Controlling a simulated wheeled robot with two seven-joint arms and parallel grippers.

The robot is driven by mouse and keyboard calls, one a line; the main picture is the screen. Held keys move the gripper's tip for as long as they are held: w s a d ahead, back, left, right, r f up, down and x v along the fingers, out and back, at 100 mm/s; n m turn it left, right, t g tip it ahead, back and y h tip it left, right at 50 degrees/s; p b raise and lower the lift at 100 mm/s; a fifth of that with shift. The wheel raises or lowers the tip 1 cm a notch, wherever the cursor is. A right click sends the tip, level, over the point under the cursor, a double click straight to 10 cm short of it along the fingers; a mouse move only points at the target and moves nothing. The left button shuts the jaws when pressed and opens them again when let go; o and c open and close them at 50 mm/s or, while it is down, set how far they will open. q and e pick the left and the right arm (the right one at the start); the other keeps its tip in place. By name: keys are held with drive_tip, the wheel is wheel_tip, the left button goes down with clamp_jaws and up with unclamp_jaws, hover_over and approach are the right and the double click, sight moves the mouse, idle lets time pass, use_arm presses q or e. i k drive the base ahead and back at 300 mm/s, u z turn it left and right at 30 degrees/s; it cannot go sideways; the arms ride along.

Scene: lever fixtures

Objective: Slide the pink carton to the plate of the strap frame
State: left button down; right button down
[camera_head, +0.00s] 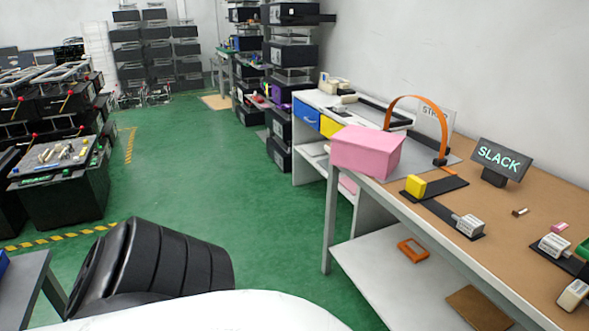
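The pink carton (365,152) sits at the far left corner of the workbench, near its edge. The strap frame is an orange arch (388,112) standing just behind and to the right of the carton. Its grey plate (448,160) lies flat on the bench under the arch. The carton hides part of the plate, and I cannot tell whether it rests on it or only beside it. Neither of my grippers is in view.
A black sign reading SLACK (502,158) stands right of the arch. A yellow block (415,186) and a grey-white block (469,225) sit on dark strips nearer the bench's front edge. An orange frame (412,250) lies on the lower shelf. Green floor (215,190) is open left of the bench.

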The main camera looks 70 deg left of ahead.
sight(374, 164)
drive_tip(key=u, duration=1)
drive_tip(key=i, duration=0.5)
